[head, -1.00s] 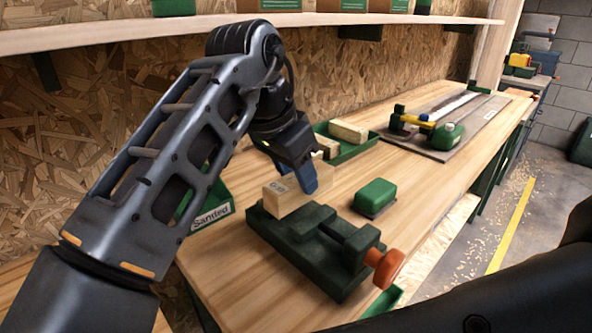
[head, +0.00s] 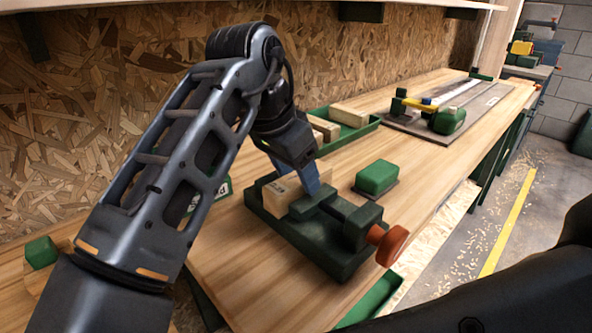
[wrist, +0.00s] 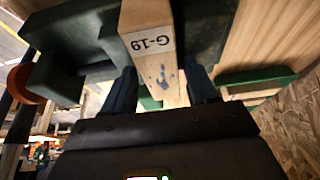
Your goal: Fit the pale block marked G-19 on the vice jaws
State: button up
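The pale block marked G-19 (head: 284,196) is at the vice (head: 300,246), behind its raised dark green jaw part in the head view. The label G-19 shows upside down on the block (wrist: 158,74) in the wrist view. The vice (wrist: 75,30) is close by the block in the wrist view. Whether the block's underside rests fully on the jaws is hidden.
A green-topped block (head: 377,177) lies on the bench right of the vice. A green tray (head: 362,133) with pale blocks stands behind. The vice's orange handle (head: 387,245) sticks out right. A grey plate with a green-and-yellow tool (head: 445,118) lies farther back.

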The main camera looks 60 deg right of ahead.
jog(key=shift+o, duration=1.2)
jog(key=shift+r, duration=0.1)
jog(key=v, duration=0.7)
jog(key=shift+a+r+p, duration=0.15)
jog(key=shift+r+p, duration=0.1)
jog(key=shift+p, duration=0.15)
jog(key=shift+w, duration=0.1)
